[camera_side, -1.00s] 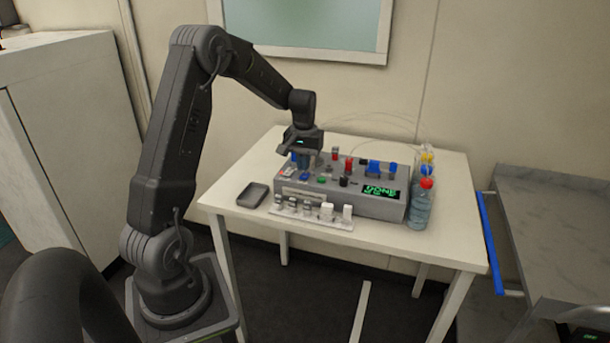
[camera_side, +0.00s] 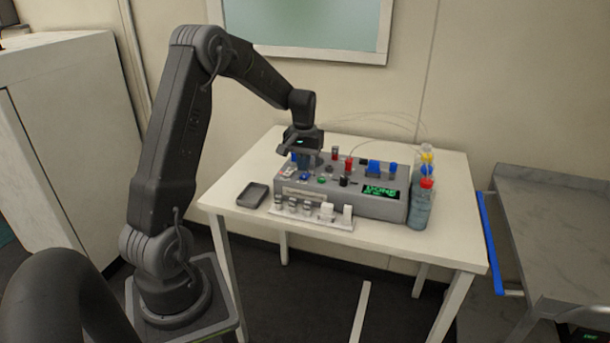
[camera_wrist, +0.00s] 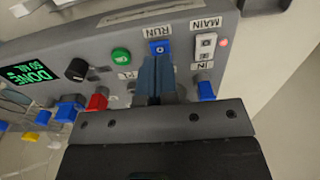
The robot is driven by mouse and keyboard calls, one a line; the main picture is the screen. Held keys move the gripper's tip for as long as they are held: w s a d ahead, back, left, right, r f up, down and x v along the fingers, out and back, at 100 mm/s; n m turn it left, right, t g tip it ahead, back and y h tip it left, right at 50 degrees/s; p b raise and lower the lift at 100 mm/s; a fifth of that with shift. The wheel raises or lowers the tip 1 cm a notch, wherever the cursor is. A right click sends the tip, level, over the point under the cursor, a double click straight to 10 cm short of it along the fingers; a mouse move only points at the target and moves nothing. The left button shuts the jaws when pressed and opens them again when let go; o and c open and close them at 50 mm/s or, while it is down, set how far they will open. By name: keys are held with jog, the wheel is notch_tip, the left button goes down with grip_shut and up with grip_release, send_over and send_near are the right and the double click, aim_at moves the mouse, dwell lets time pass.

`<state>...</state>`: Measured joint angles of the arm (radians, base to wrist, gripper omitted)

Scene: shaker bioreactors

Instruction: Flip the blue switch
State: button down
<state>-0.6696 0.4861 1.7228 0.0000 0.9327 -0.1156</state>
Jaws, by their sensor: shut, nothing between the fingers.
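The blue switch (camera_wrist: 159,47) sits under the RUN label on the grey shaker panel. It also shows in the side view (camera_side: 305,176) near the panel's front left. My gripper (camera_wrist: 155,60) is shut and empty. In the wrist view its fingertips are right beside the switch's lower edge; I cannot tell whether they touch it. In the side view my gripper (camera_side: 308,165) is low over the left part of the grey box (camera_side: 370,206), behind the switch.
A green button (camera_wrist: 121,56), a black knob (camera_wrist: 76,70) and the MAIN switch (camera_wrist: 205,44) flank the blue switch. Red and blue connectors stand behind. The display (camera_wrist: 30,75) reads DONE. A dark tray (camera_side: 252,195) and a bottle (camera_side: 421,208) stand on the table.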

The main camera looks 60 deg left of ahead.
aim_at(304, 177)
jog(key=shift+f, duration=1.35)
dwell(0.7)
jog(key=shift+r, duration=3.55)
jog(key=shift+d+r, duration=0.1)
jog(key=s+d+r+m+t, duration=0.25)
jog(key=d+r, duration=0.45)
jog(key=d, duration=0.4)
jog(key=s+d+r+m+t, duration=0.2)
jog(key=s+d+m, duration=0.4)
jog(key=s+d, duration=0.9)
jog(key=d+t, duration=0.1)
jog(key=d, duration=0.1)
jog(key=shift+s+d+r, duration=0.2)
jog(key=shift+d+r, duration=0.1)
jog(key=shift+d, duration=0.05)
